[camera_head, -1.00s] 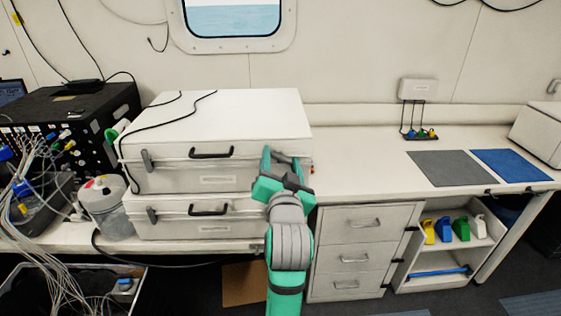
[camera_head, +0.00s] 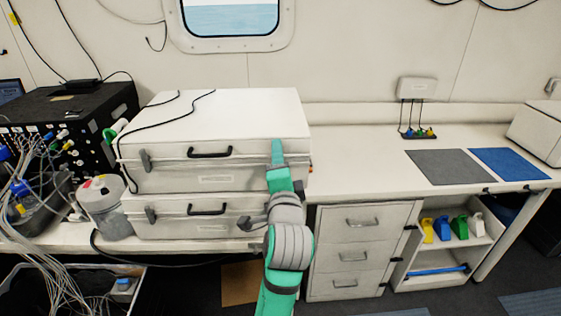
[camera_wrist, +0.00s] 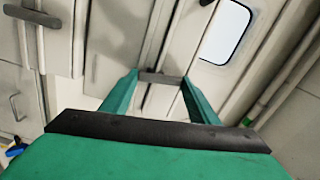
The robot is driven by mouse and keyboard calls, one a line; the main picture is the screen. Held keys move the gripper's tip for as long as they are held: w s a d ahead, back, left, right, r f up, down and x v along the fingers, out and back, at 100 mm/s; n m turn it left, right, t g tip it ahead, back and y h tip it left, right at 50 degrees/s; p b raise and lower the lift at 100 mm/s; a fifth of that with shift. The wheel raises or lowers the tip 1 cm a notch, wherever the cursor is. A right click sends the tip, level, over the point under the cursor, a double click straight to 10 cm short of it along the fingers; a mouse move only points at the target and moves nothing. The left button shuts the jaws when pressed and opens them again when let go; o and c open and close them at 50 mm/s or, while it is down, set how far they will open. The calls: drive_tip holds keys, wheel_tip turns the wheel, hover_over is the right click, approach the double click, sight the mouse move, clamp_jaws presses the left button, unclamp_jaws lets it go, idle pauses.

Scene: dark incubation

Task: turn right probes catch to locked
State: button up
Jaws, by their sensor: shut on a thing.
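Two pale cases are stacked on the left part of the bench: an upper case (camera_head: 215,178) and a lower case (camera_head: 180,228). Their labels are too small to read, so I cannot tell which is the probes case. My gripper (camera_head: 277,152) is at the right end of the upper case's front and hides its right catch in the head view. In the wrist view, a dark grey catch (camera_wrist: 160,77) lies crosswise between the two green fingertips, which are shut on it. The upper case's left catch (camera_head: 145,160) stands upright.
A black instrument box (camera_head: 70,120) with many cables and a clear jug (camera_head: 103,205) stand left of the cases. A cable lies over the upper lid. The bench top (camera_head: 360,170) right of the cases is clear up to a grey mat (camera_head: 448,167).

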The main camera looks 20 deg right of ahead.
drive_tip(key=shift+m, duration=0.9)
drive_tip(key=shift+f, duration=0.1)
drive_tip(key=o, duration=1)
drive_tip(key=shift+o, duration=0.2)
drive_tip(key=shift+s+a, duration=0.1)
